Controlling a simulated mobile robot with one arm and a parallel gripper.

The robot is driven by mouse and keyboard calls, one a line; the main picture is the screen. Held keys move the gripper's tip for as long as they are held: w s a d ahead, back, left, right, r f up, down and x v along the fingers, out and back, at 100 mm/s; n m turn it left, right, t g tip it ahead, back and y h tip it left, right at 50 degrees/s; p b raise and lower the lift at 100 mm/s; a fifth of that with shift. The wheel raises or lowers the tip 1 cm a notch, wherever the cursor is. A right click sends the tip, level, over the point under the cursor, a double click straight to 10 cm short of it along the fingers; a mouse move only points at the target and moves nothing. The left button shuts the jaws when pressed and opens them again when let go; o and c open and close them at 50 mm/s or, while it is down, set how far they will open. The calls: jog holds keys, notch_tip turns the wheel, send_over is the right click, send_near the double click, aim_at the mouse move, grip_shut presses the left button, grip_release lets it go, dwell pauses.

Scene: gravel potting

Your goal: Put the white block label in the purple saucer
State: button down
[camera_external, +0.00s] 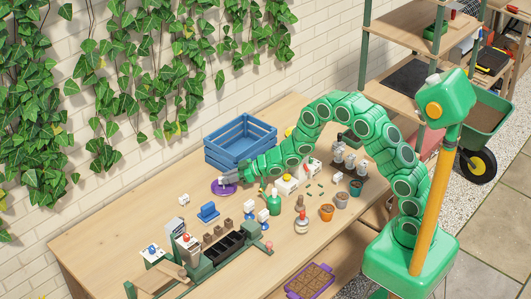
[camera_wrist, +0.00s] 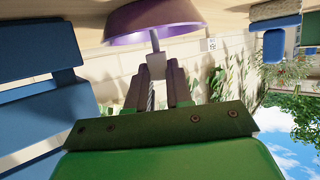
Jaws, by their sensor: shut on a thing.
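The purple saucer (camera_external: 222,189) lies on the bench in front of the blue crate. It also fills the top of the wrist view (camera_wrist: 155,24), seen upside down. My gripper (camera_external: 229,178) is right at the saucer, its tip over it.
The blue crate (camera_external: 240,138) stands close behind the saucer.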

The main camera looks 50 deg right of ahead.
jog(key=shift+f, duration=0.1)
jog(key=c, duration=1)
grip_release()
jog(key=shift+s+d+r, duration=0.25)
jog(key=shift+s+d, duration=0.1)
jog(key=shift+d, duration=0.05)
jog(key=shift+v, duration=1.1)
jog(key=shift+w+a+r, duration=0.1)
jog(key=shift+a+r, duration=0.05)
jog(key=shift+r, duration=3.35)
